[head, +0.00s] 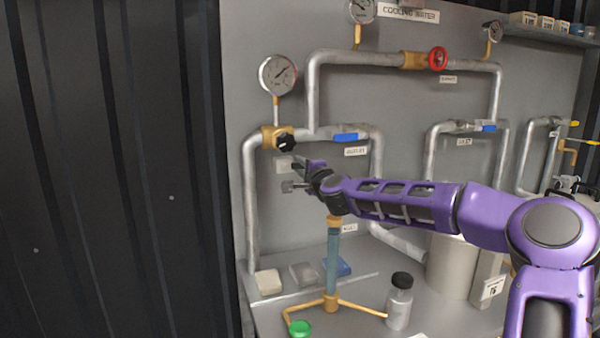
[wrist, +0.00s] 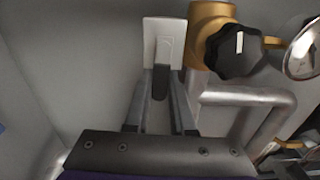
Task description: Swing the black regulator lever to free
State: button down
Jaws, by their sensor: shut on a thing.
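In the wrist view a white plate (wrist: 152,50) on the grey panel carries a small dark lever (wrist: 161,85) that hangs downward. My gripper (wrist: 162,78) has one finger on each side of this lever and is shut on it. In the head view my gripper (head: 291,175) is at the panel, just below the brass regulator valve (head: 268,137) with its black knob (head: 285,143). The plate (head: 284,163) shows there only in part, and the lever is hard to make out. The black knob (wrist: 238,50), with a white mark, is right of the plate in the wrist view.
A pressure gauge (head: 277,75) stands above the brass valve. Grey pipes run around my gripper, with a blue handle (head: 346,137) to its right. A dark corrugated wall (head: 110,170) is at left.

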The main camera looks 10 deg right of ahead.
jog(key=shift+r+n, duration=0.15)
jog(key=shift+n, duration=0.15)
jog(key=c, duration=0.8)
grip_release()
jog(key=shift+o, duration=0.2)
jog(key=s+d+p, duration=0.1)
jog(key=s+d, duration=0.2)
jog(key=s, duration=1.4)
jog(key=shift+d, duration=0.2)
